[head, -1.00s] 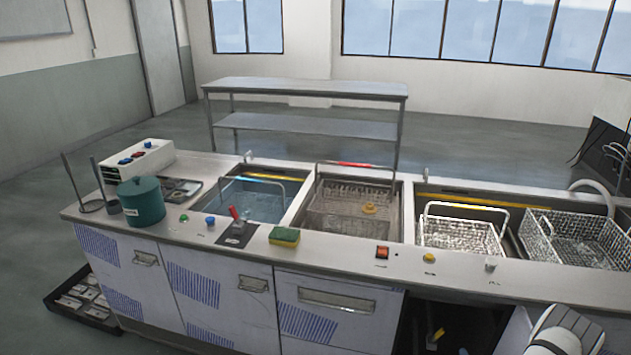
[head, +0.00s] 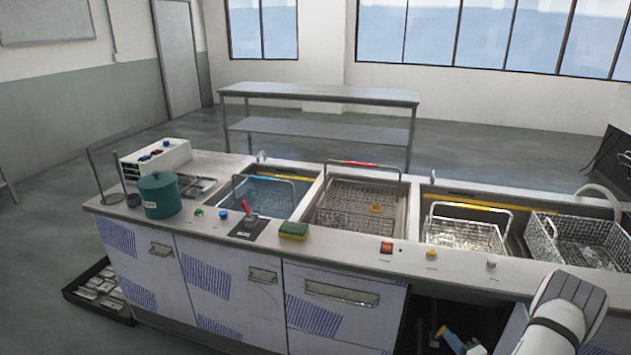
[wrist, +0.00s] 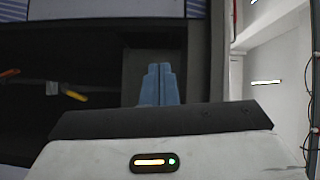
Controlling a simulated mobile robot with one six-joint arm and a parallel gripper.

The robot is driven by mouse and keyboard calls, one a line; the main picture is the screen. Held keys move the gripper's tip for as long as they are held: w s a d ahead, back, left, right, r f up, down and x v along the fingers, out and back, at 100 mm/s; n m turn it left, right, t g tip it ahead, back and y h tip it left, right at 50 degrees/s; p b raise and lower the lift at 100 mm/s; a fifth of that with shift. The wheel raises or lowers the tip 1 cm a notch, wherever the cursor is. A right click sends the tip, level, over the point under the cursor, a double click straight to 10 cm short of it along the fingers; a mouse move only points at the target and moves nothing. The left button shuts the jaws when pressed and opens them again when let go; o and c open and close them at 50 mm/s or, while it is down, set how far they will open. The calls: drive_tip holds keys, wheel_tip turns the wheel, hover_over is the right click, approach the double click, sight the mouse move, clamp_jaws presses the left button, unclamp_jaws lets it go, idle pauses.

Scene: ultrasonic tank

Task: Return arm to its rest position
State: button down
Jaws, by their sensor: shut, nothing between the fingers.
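My gripper (wrist: 159,72) shows in the wrist view as two blue fingers close together, with nothing between them. The fingers point toward a dark open space under the counter. In the head view, my white and grey arm is at the lower right, in front of the counter. A blue piece at the bottom edge there looks like the fingers, in front of the dark opening.
The counter (head: 345,250) holds sink tanks with a wire basket (head: 465,235), a green pot (head: 160,195) and a sponge (head: 293,230). A yellow-handled item (wrist: 75,95) is inside the dark opening. A tray (head: 100,291) lies on the floor at left.

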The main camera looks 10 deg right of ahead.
drive_tip(key=w+a+r+n+g+y+b, duration=0.15)
drive_tip(key=a+r+n+g+y, duration=0.4)
drive_tip(key=a+r, duration=0.55)
drive_tip(key=w+a+r+n+g+y, duration=0.2)
drive_tip(key=a+r+n+g+y, duration=0.35)
drive_tip(key=a, duration=0.95)
drive_tip(key=s+a+r+n+g+h+b, duration=0.1)
drive_tip(key=s+a+r+g+h, duration=0.3)
drive_tip(key=s+a+r+g, duration=0.35)
drive_tip(key=s+a+r+n+t+h, duration=0.1)
drive_tip(key=s+r+t+h, duration=0.1)
drive_tip(key=s+h, duration=0.2)
drive_tip(key=s+a+r+n+t+h+b, duration=0.1)
drive_tip(key=s+a+r+n+h, duration=0.1)
drive_tip(key=s+h, duration=0.2)
drive_tip(key=s, duration=0.3)
drive_tip(key=shift+s+a+n+t+h, duration=0.2)
drive_tip(key=shift+s+n+t+h, duration=0.1)
drive_tip(key=shift+t+h, duration=0.1)
